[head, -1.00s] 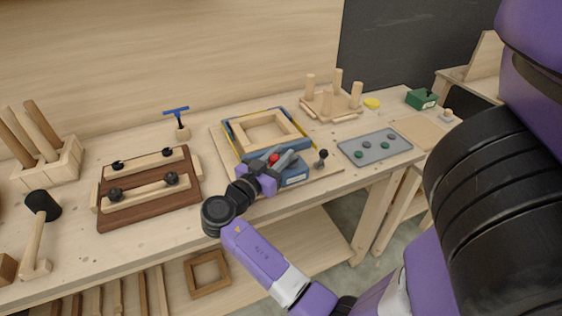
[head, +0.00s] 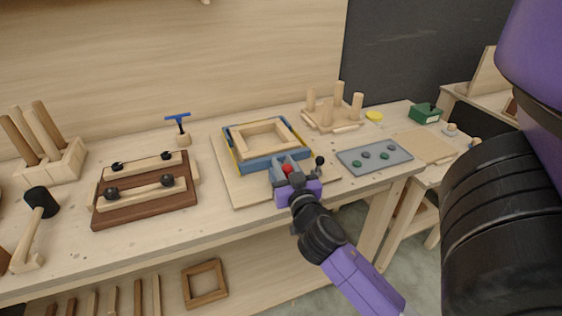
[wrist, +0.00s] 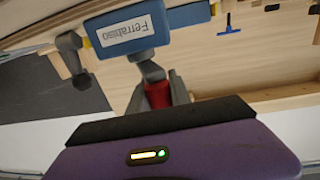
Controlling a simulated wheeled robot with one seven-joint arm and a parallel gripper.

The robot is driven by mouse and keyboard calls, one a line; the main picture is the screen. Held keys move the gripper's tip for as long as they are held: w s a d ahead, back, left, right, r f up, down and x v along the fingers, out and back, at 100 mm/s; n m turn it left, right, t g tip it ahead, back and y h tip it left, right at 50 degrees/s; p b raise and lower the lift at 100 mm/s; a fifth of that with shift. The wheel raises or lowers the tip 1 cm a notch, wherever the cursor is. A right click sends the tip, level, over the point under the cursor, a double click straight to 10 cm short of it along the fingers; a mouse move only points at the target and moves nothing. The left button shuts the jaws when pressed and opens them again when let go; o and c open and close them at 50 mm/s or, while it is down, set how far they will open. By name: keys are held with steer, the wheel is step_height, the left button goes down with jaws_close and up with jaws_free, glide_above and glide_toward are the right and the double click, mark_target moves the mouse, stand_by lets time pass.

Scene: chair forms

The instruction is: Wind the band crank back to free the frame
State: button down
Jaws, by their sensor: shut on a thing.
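The light wood frame (head: 262,140) lies flat on a board on the bench. A blue band with yellow corners surrounds it. The blue clamp body, with a "Ferrabiso" label, shows in the wrist view (wrist: 128,34); in the head view my gripper mostly hides it. My gripper (head: 289,165) is at the frame's front side, shut on the red crank knob (head: 287,169). The knob also shows between the grey fingers in the wrist view (wrist: 157,94). A dark ball-topped lever (head: 320,160) stands just right of the gripper.
A grey tray with round pieces (head: 374,156) lies to the right, and a pegged wooden stand (head: 333,118) behind. A brown clamping jig (head: 145,205), a blue T-handled tool (head: 178,118) and a mallet (head: 40,202) are left. Bare bench lies between jig and board.

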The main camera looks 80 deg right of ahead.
steer(key=n+t+y+p, duration=0.2)
steer(key=s+n+t+y+p, duration=0.1)
steer(key=p, duration=0.1)
steer(key=shift+r+t, duration=0.3)
steer(key=shift+s+d+f+n+t+y+p, duration=0.1)
steer(key=shift+n+t+y+p, duration=0.35)
steer(key=shift+y+p, duration=0.1)
steer(key=shift+s+d+n+t+y+p, duration=0.1)
steer(key=shift+n+t+y+p, duration=0.35)
steer(key=shift+y, duration=0.1)
steer(key=n+y, duration=0.1)
steer(key=t+y, duration=0.1)
steer(key=n+y, duration=0.1)
steer(key=shift+s+d+f+n+t+p, duration=0.15)
steer(key=shift+s+f+n+t+p, duration=0.1)
steer(key=shift+s+n+t+p, duration=0.1)
steer(key=shift+s+d+n+t+y+b, duration=0.15)
steer(key=shift+n+t+y+b, duration=0.2)
steer(key=shift+n+y, duration=0.7)
steer(key=shift+s+d+n+t+y+b, duration=0.15)
steer(key=shift+n+t+y+b, duration=0.2)
steer(key=shift+y, duration=1.2)
steer(key=shift+n+y, duration=0.25)
steer(key=shift+y, duration=0.05)
steer(key=shift+f, duration=0.1)
steer(key=c, duration=1.2)
jaws_free()
